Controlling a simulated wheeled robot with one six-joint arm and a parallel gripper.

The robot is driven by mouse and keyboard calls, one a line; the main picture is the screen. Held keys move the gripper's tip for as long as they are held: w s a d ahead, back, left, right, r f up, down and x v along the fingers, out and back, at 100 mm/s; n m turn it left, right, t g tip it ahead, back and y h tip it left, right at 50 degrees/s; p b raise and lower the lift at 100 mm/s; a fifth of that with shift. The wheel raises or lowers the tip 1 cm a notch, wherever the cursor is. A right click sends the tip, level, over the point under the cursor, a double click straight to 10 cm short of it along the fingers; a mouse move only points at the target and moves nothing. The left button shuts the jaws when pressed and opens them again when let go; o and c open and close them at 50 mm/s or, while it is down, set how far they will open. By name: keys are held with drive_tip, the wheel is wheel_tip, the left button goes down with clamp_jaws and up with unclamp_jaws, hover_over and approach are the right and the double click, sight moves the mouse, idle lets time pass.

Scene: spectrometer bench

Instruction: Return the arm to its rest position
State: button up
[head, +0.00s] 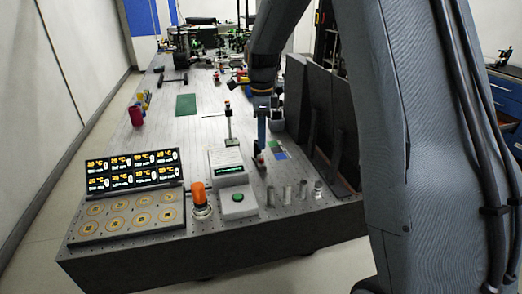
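My arm rises along the right of the head view, bends over the top and comes down over the bench (160,110). My gripper (260,157) points down just behind and right of a white instrument with a lit display (228,168). It is small and seen partly edge-on, so I cannot tell whether its fingers are apart or hold anything. A small reddish spot shows at its tip; I cannot tell what it is.
A panel of lit temperature displays (132,171), an orange beacon (199,195), a green-button box (238,203) and several small clear cylinders (302,189) stand near the front edge. Dark upright panels (318,110) stand right of the gripper. A green mat (186,104) lies farther back.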

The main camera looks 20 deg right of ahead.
drive_tip(key=shift+r, duration=0.8)
drive_tip(key=s+f+n, duration=0.2)
drive_tip(key=s+n, duration=0.8)
drive_tip(key=s, duration=0.3)
drive_tip(key=s+f+n+t, duration=0.1)
drive_tip(key=s+f+n, duration=0.2)
drive_tip(key=s+n, duration=0.8)
drive_tip(key=shift+s+f, duration=0.25)
drive_tip(key=shift+s, duration=0.6)
drive_tip(key=shift+d, duration=0.1)
